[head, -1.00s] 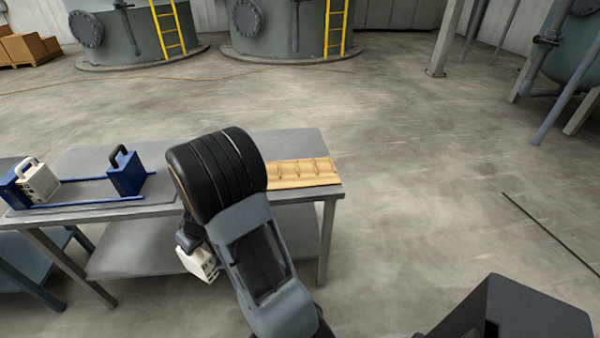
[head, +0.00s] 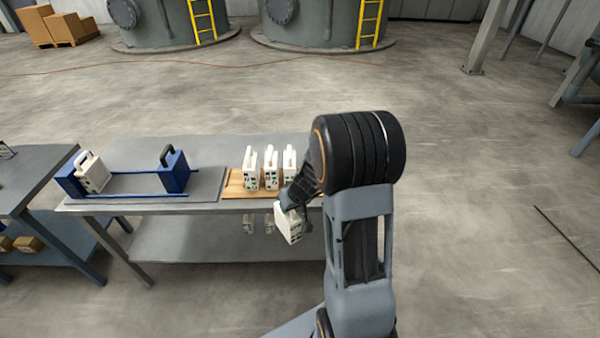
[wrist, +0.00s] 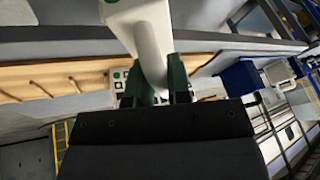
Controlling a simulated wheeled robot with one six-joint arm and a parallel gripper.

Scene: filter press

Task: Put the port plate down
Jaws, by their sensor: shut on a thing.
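A white port plate (head: 289,224) with dark port marks hangs tilted in my gripper (head: 291,200) in front of the bench's near edge. My gripper is shut on the plate's handle. In the wrist view the white handle (wrist: 150,45) runs up between the green fingers (wrist: 160,84), and most of the plate is out of frame. A wooden slotted rack (head: 235,188) lies on the bench top. My arm hides the rack's right part in the head view; empty slots (wrist: 40,88) show in the wrist view.
On the bench's left, a blue-ended press frame (head: 133,193) with blue rails holds one white plate (head: 92,173). The grey bench (head: 215,148) has bare top behind the rack. A second table (head: 35,175) stands further left. The floor right of my arm is clear.

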